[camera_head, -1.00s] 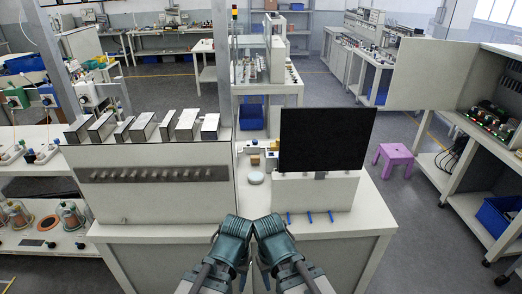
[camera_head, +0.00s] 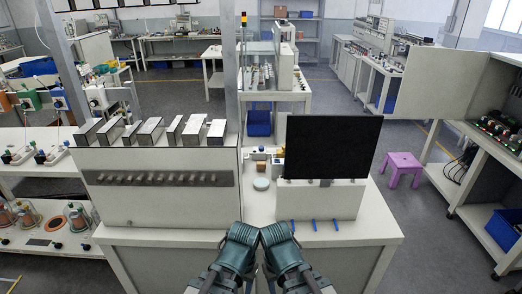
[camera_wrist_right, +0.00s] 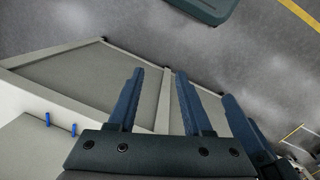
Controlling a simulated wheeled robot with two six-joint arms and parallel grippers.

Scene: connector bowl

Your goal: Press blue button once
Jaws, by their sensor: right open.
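No blue button can be made out for certain. Several short blue pegs (camera_head: 313,225) stick out along the lower front of the white box below the black screen (camera_head: 333,147). Two blue pegs show at the left of the right wrist view (camera_wrist_right: 47,119). In the head view, my left gripper (camera_head: 238,250) and right gripper (camera_head: 284,250) hang close together at the bench's front edge. Their fingertips are hidden there. In the right wrist view, my right gripper (camera_wrist_right: 162,75) has its two fingers apart with nothing between them. Another dark finger beside it is probably my left gripper's.
A long white cabinet (camera_head: 155,212) with metal blocks on top stands left of my grippers. A round pale disc (camera_head: 261,184) lies on the bench behind them. A purple stool (camera_head: 403,166) and a rack with a control panel (camera_head: 499,132) are on the right. Floor between is clear.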

